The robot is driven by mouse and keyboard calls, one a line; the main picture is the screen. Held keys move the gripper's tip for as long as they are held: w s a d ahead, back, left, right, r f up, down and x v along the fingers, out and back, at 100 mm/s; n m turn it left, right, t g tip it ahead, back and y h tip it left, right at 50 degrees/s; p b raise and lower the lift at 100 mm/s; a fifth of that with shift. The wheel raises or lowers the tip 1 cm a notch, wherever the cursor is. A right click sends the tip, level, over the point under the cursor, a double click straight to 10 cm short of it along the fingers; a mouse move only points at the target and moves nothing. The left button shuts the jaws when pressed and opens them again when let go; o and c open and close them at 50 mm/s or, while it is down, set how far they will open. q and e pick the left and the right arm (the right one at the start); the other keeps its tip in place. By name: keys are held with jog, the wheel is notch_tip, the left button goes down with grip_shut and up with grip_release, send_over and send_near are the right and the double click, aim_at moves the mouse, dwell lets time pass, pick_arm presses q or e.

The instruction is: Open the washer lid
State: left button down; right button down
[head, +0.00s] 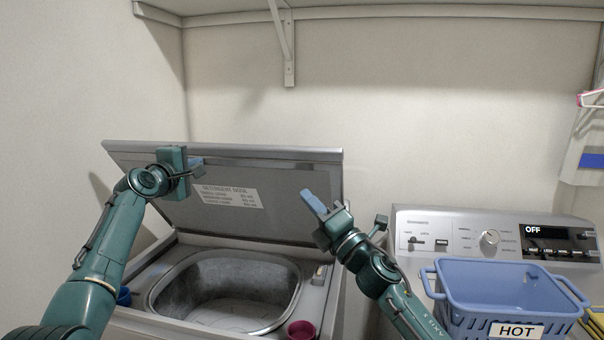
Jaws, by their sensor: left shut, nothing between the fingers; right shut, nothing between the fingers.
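The washer lid (272,194) is raised and stands tilted up at the back of the washer, with a label on its inner face. The washer tub (226,284) is uncovered below it. My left gripper (196,163) is shut and empty, in front of the lid's upper left part; I cannot tell whether it touches the lid. My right gripper (316,203) is shut and empty, in front of the lid's right part and above the tub's right side. Contact there cannot be told either.
A red cup (301,331) sits at the tub's front right, and a blue one (124,296) at the left. A blue basket (508,290) labelled HOT stands at the right, before a control panel (490,240). A shelf (390,12) with a bracket is on the wall above.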

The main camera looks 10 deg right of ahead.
aim_at(293, 152)
jog(key=w+a+r, duration=0.1)
jog(key=w+r, duration=0.3)
jog(key=w, duration=0.2)
jog(key=shift+w+r, duration=0.2)
jog(key=shift+w+d+r+m, duration=0.2)
jog(key=shift+w+r, duration=0.3)
jog(key=shift+w+d+r+m, duration=0.15)
jog(key=shift+w+r+m, duration=0.05)
jog(key=shift+w+r, duration=0.3)
pick_arm(q)
jog(key=c, duration=2.1)
grip_release()
jog(key=shift+c, duration=0.2)
jog(key=o, duration=0.8)
pick_arm(e)
jog(key=shift+f, duration=0.1)
pick_arm(q)
jog(key=shift+o, duration=0.2)
jog(key=shift+s+a, duration=0.1)
jog(key=shift+s, duration=0.05)
